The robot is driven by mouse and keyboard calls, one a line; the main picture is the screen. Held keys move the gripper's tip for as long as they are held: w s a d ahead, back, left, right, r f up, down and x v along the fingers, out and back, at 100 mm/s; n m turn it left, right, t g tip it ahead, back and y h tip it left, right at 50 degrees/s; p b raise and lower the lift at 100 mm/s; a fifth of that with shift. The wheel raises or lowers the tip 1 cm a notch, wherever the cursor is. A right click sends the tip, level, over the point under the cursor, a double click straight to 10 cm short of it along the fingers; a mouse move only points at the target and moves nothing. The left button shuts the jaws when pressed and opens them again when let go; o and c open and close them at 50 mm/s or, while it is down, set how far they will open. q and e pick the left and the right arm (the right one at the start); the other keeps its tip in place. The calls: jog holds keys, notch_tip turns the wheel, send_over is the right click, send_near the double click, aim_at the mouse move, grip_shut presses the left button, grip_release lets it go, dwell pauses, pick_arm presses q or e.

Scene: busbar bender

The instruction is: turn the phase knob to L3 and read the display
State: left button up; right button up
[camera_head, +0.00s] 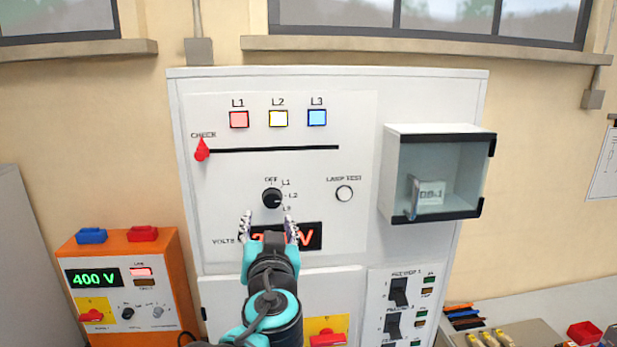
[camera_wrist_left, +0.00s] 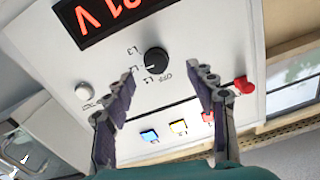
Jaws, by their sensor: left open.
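The black phase knob (camera_head: 272,198) is on the white cabinet panel, with OFF, L1, L2 and L3 marked around it. Its white mark seems to point towards L2, but it is small. The knob also shows in the left wrist view (camera_wrist_left: 156,61), upside down. My left gripper (camera_head: 269,219) is open just below the knob in the head view, its fingers apart and empty. The red-digit volts display (camera_head: 312,236) is partly hidden behind the gripper; a V shows. In the wrist view the display (camera_wrist_left: 98,15) is cut off, so its full reading is unclear. My right gripper is out of view.
Lamps L1 red (camera_head: 239,119), L2 yellow (camera_head: 278,118) and L3 blue (camera_head: 317,118) sit above a slot with a red check pointer (camera_head: 202,149). A lamp test button (camera_head: 344,194) is right of the knob. A glass-fronted box (camera_head: 437,172) juts out further right.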

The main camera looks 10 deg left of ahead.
aim_at(273, 200)
pick_arm(q)
jog(key=shift+h, duration=0.3)
jog(key=x, duration=0.2)
jog(key=p+x, duration=0.1)
jog(key=x, duration=0.2)
jog(key=d+r+x, duration=0.1)
jog(key=x, duration=0.2)
jog(key=shift+w+r, duration=0.15)
jog(key=shift+w, duration=0.05)
jog(key=shift+a, duration=0.1)
jog(key=c, duration=1.2)
